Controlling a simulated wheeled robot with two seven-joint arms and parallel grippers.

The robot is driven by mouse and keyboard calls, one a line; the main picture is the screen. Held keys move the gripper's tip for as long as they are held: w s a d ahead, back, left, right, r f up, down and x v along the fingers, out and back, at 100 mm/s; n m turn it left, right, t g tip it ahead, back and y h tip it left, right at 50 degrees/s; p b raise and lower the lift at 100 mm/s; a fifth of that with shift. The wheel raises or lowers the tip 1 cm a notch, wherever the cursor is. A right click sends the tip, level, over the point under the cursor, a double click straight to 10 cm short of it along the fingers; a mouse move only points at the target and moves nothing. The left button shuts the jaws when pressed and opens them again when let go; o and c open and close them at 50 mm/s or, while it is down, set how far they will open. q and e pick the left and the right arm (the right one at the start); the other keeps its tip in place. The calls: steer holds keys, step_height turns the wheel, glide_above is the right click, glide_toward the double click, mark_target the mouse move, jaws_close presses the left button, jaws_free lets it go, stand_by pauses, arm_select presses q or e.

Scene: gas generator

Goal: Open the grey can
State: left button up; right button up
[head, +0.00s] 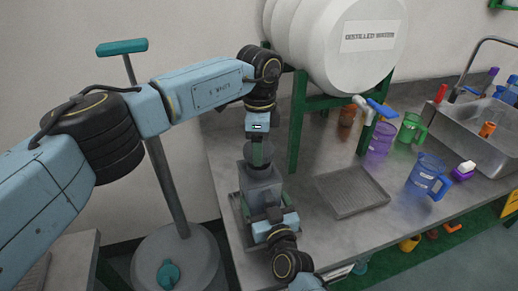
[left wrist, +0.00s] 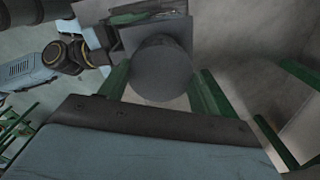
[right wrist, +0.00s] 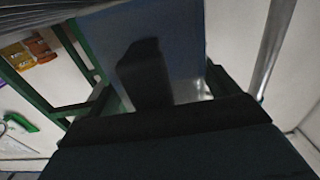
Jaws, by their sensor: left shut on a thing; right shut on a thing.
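The grey can (head: 263,190) stands on the bench near its left edge, with a square body. Its round grey cap (left wrist: 160,68) sits between the green fingers of my left gripper (left wrist: 160,88) in the left wrist view. In the head view my left gripper (head: 258,158) points straight down over the can top, shut on the cap. I cannot tell whether the cap is loose. My right gripper (head: 272,214) is low at the can's near side. In the right wrist view it is shut on a dark handle (right wrist: 145,75) in front of the can's blue-grey wall (right wrist: 150,22).
A white distilled water barrel (head: 340,60) lies on a green stand behind right. A ridged tray (head: 350,192), a blue jug (head: 425,178), a purple beaker (head: 380,140), a green jug (head: 410,128) and a sink (head: 470,130) are to the right. A post with a teal handle (head: 122,47) stands left.

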arm_select(q)
step_height(320, 180, up, 2)
steer(key=shift+r, duration=0.2)
arm_select(e)
steer(key=o, duration=1.7)
